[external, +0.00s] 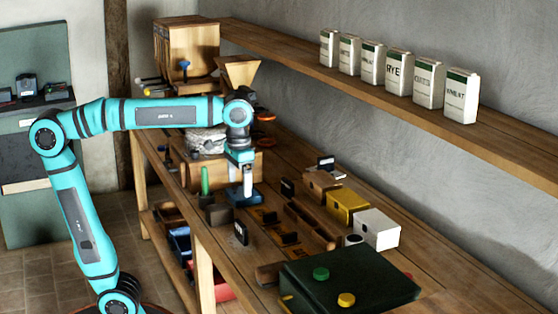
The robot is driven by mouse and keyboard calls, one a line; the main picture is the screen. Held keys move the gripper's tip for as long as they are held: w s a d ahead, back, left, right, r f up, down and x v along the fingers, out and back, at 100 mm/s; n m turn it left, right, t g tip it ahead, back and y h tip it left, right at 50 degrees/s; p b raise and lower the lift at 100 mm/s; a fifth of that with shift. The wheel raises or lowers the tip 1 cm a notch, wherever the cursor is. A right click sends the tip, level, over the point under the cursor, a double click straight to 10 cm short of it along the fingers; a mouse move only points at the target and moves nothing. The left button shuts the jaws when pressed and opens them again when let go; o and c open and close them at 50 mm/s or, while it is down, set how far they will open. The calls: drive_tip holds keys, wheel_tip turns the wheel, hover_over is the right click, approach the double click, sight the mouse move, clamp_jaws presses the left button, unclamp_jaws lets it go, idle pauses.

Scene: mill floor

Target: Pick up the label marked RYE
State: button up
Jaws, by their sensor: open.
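My gripper (246,188) points down over the left part of the workbench, just above a blue object (243,197); I cannot tell whether it touches it. Its jaws are open, seen small and from the side.
The wall shelf (300,62) holds several similar packets. On the bench (470,292) are a dark green case (345,280) with a green and a yellow knob, a yellow box (346,205), a white box (377,229), a green upright cylinder (205,180) and a wooden hopper (237,72).

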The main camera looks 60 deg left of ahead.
sight(240, 223)
wheel_tip(240, 223, down, 17)
drive_tip(key=shift+s+r, duration=0.1)
idle(0.7)
drive_tip(key=shift+c, duration=0.2)
drive_tip(key=c, duration=1)
